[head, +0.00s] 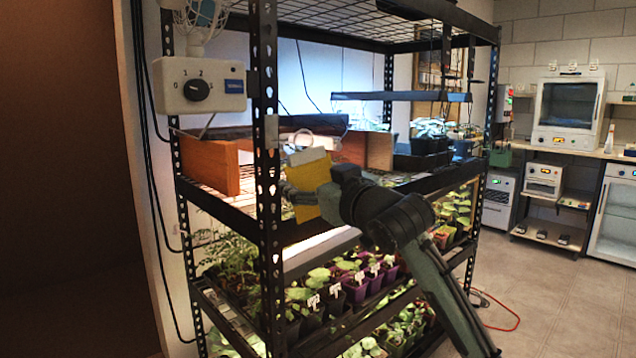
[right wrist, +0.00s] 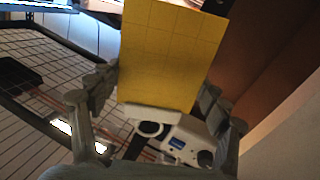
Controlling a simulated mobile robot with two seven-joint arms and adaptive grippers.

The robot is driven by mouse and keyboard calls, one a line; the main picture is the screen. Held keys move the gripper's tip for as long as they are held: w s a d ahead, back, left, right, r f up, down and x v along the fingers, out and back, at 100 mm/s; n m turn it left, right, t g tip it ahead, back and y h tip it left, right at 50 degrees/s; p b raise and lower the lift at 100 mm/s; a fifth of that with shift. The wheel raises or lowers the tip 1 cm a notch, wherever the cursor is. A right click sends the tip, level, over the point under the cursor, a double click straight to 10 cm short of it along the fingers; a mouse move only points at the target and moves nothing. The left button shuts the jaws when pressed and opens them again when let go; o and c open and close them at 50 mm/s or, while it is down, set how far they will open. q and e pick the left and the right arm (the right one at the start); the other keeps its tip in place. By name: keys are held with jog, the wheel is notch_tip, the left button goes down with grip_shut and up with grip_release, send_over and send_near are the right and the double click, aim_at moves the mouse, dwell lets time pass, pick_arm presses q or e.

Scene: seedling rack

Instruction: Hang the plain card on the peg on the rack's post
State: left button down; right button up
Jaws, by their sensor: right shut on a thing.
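My right gripper (head: 318,192) is shut on a yellow card (head: 310,178), which stands roughly upright beside the rack's near post (head: 268,200), to its right. The card has a white strip at the top and a pale ring (head: 301,141) above it. In the right wrist view the card (right wrist: 170,55) sits between the two fingers of the gripper (right wrist: 160,92) and shows faint grid lines. There its white strip (right wrist: 150,113) and ring (right wrist: 150,129) point down the picture. The ring looks apart from the post. I cannot make out the peg. My left gripper is not in view.
A white dial box (head: 199,85) with a fan (head: 200,15) is on the rack at upper left. Wooden boards (head: 210,165) stand on the rack's middle shelf behind the card. Potted seedlings (head: 350,288) fill the lower shelf. Open floor (head: 560,310) lies at right.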

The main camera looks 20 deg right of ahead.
jog(key=shift+w+a+f, duration=0.1)
jog(key=shift+w+a, duration=0.1)
jog(key=shift+w, duration=0.3)
jog(key=shift+w+a+f+b, duration=0.1)
jog(key=shift+w+a+b, duration=0.15)
jog(key=shift+w, duration=0.3)
jog(key=shift+w+a+b, duration=0.15)
jog(key=shift+w+b, duration=0.1)
jog(key=shift+w, duration=0.3)
jog(key=shift+w+a+f+b, duration=0.1)
jog(key=shift+w+a+b, duration=0.15)
jog(key=shift+w, duration=0.5)
jog(key=shift+w+f, duration=0.15)
jog(key=shift+f, duration=0.05)
jog(key=shift+w+a+p, duration=0.1)
jog(key=shift+p, duration=0.2)
jog(key=shift+w+f, duration=0.1)
jog(key=shift+f, duration=0.1)
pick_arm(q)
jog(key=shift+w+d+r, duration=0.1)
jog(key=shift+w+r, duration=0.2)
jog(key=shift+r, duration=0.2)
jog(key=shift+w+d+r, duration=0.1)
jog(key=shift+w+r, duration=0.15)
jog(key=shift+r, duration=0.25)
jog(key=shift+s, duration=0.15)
